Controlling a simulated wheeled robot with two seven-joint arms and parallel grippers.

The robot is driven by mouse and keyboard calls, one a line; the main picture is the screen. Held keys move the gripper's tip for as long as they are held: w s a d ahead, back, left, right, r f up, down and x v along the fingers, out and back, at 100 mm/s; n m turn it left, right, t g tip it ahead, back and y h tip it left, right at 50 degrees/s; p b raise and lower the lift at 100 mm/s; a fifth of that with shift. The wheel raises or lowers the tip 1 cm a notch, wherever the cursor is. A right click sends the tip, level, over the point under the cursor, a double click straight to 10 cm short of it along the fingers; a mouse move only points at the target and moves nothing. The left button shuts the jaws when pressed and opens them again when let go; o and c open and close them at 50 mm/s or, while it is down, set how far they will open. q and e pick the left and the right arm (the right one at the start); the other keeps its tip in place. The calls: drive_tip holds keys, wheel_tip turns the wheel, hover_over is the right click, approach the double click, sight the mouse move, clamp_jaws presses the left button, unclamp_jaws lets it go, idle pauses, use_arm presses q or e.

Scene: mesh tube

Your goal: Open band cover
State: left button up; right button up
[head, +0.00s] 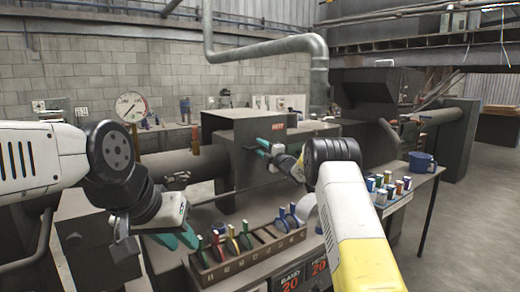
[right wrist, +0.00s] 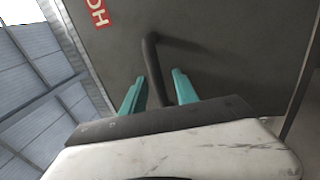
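A dark grey box-shaped cover (head: 235,130) with a red HOT label stands at the middle of the head view. In the right wrist view its flat dark face (right wrist: 225,45) fills most of the picture, and a bent dark bar handle (right wrist: 155,65) stands out from it. My right gripper (head: 264,147) is at the cover's right side. Its teal fingers (right wrist: 158,85) are apart, one on each side of the handle; a gap shows beside the right finger. My left gripper (head: 175,238) hangs at the lower left, teal fingers apart and empty, away from the cover.
A wooden rack (head: 240,266) with several coloured clips stands in front, above a panel with BAND and HEAD displays (head: 291,281). Several small coloured containers (head: 388,187) and a blue mug (head: 421,161) are at the right. A round gauge (head: 131,107) stands behind on the left.

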drive_tip(key=v, duration=0.8)
drive_tip(key=s+d+r+m+h, duration=0.4)
drive_tip(key=d+r+m+h, duration=0.2)
drive_tip(key=r+m, duration=0.15)
drive_tip(key=s+d+r+m+g+h, duration=0.25)
drive_tip(key=s+d+m, duration=0.3)
drive_tip(key=s, duration=0.45)
drive_tip(key=s+a+f+m+g, duration=0.1)
drive_tip(key=s+f+m+g, duration=0.1)
drive_tip(key=s, duration=1.1)
drive_tip(key=s+a+f+m+g, duration=0.1)
drive_tip(key=s+f+m+g, duration=0.2)
drive_tip(key=s, duration=1)
drive_tip(key=s+a+f+m+g, duration=0.2)
drive_tip(key=s+f+m, duration=0.3)
drive_tip(key=s, duration=0.9)
drive_tip(key=shift+m+g, duration=0.45)
drive_tip(key=shift+m, duration=0.15)
